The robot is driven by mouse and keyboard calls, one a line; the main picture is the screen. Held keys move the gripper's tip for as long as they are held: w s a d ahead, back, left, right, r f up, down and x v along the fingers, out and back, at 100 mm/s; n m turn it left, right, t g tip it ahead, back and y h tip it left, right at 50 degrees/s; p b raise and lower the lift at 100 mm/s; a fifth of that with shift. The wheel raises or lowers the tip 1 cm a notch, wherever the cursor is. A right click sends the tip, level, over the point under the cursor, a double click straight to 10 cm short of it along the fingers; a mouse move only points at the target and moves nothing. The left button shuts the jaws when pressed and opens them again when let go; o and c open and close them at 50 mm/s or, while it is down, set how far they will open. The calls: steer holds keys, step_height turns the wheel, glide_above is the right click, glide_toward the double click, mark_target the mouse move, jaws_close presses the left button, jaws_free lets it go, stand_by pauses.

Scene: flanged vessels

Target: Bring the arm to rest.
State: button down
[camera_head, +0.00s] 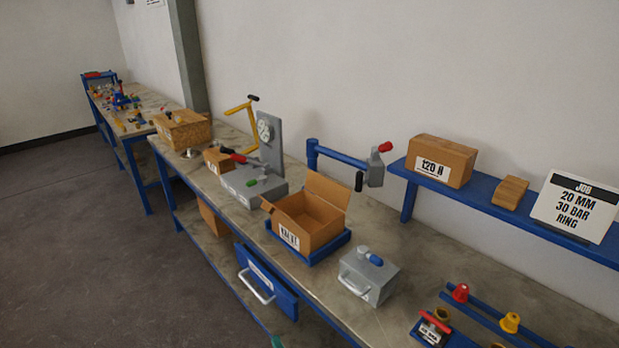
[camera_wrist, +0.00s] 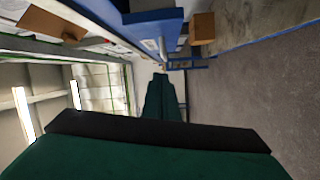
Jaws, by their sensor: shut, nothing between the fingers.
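My gripper (camera_wrist: 161,77) shows in the wrist view as green fingers closed together, with nothing between them. A wide green part of my arm with a black edge fills the bottom of that view. In the head view only a small green tip, likely my gripper (camera_head: 277,342), shows at the bottom edge, in front of the bench. The rest of my arm is out of that view.
The long workbench (camera_head: 410,285) carries an open carton (camera_head: 308,222), a grey block with a handle (camera_head: 369,276) and a grey fixture (camera_head: 252,185). A blue drawer (camera_head: 266,283) hangs under its front edge. A blue shelf (camera_head: 480,202) runs behind. The floor (camera_head: 80,240) at left is clear.

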steer(key=s+d+m+t+h, duration=0.1)
steer(key=s+d+m+h, duration=0.15)
steer(key=s+m, duration=0.9)
steer(key=s+d+r+m+g+h, duration=0.1)
steer(key=s+r, duration=0.4)
steer(key=s, duration=0.6)
steer(key=s+d+r+m+h, duration=0.2)
steer(key=s+d+r+m, duration=0.2)
steer(key=s, duration=0.7)
steer(key=s+d+r+m+g+h, duration=0.1)
steer(key=s+d+r+m+h, duration=0.1)
steer(key=s+r, duration=0.6)
steer(key=s+m, duration=0.1)
steer(key=s, duration=0.2)
steer(key=shift+d+g, duration=0.25)
steer(key=shift+g, duration=0.05)
steer(key=shift+m, duration=0.25)
